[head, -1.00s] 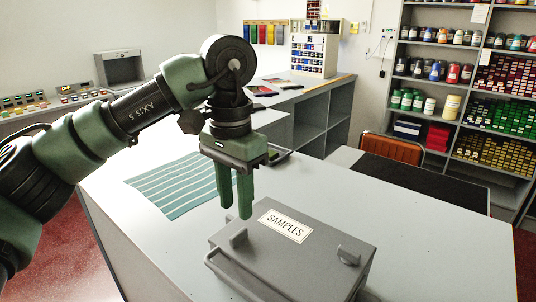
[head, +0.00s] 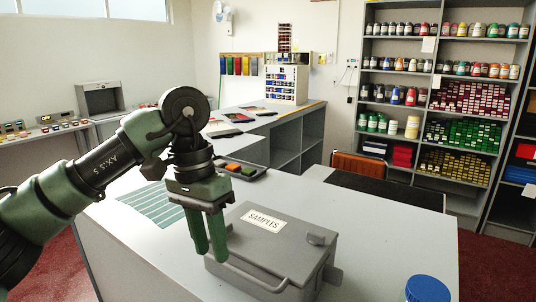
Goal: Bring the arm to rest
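My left arm comes in from the left, and its green gripper (head: 208,256) points down over the counter. Its two fingers stand slightly apart, with nothing between them. The fingers are in front of the left side of the grey box labelled SAMPLES (head: 290,240) and hide part of it. The box lid is shut, with a handle bar along its front. I cannot tell whether the fingertips touch the box. My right gripper is not in view.
The counter (head: 390,250) is mostly clear right of the box. A blue lid (head: 428,289) shows at the front right. A striped teal cloth (head: 150,203) lies left of the gripper. A dark tray with coloured pieces (head: 240,170) and a black mat (head: 385,189) lie behind.

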